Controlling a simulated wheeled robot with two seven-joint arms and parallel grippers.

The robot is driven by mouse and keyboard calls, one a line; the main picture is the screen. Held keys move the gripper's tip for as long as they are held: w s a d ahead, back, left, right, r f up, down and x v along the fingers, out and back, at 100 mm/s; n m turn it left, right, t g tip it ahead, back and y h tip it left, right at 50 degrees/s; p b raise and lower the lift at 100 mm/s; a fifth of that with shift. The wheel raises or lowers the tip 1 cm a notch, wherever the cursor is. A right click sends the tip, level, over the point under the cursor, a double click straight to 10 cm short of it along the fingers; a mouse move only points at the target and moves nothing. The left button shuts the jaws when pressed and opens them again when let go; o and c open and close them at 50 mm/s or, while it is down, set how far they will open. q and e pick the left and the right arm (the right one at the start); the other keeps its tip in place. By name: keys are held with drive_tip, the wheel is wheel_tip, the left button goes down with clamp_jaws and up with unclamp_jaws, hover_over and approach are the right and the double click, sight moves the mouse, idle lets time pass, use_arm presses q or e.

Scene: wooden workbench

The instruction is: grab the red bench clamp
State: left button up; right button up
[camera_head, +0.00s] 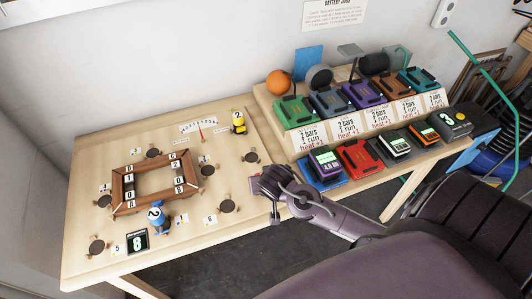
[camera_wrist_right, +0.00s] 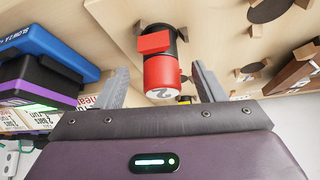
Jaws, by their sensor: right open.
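The red bench clamp (camera_wrist_right: 160,72) shows in the right wrist view, a red body with black parts and a pale end cap marked 2. It lies between the two fingers of my right gripper (camera_wrist_right: 160,84), with visible gaps on both sides. My right gripper is open. In the head view my right gripper (camera_head: 270,188) is over the table's front right edge and hides most or all of the red clamp. My left gripper is in neither view.
A yellow clamp (camera_head: 239,123) and a blue clamp (camera_head: 157,219) stand on the wooden bench (camera_head: 90,255). A wooden frame (camera_head: 125,205) with number tiles lies among dark round pads. A rack (camera_head: 300,138) of coloured battery docks stands at the right.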

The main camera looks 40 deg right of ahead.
drive_tip(key=shift+x, duration=1.8)
drive_tip(key=shift+r, duration=0.1)
drive_tip(key=c, duration=1.1)
drive_tip(key=shift+c, duration=0.8)
drive_tip(key=shift+w+r, duration=0.1)
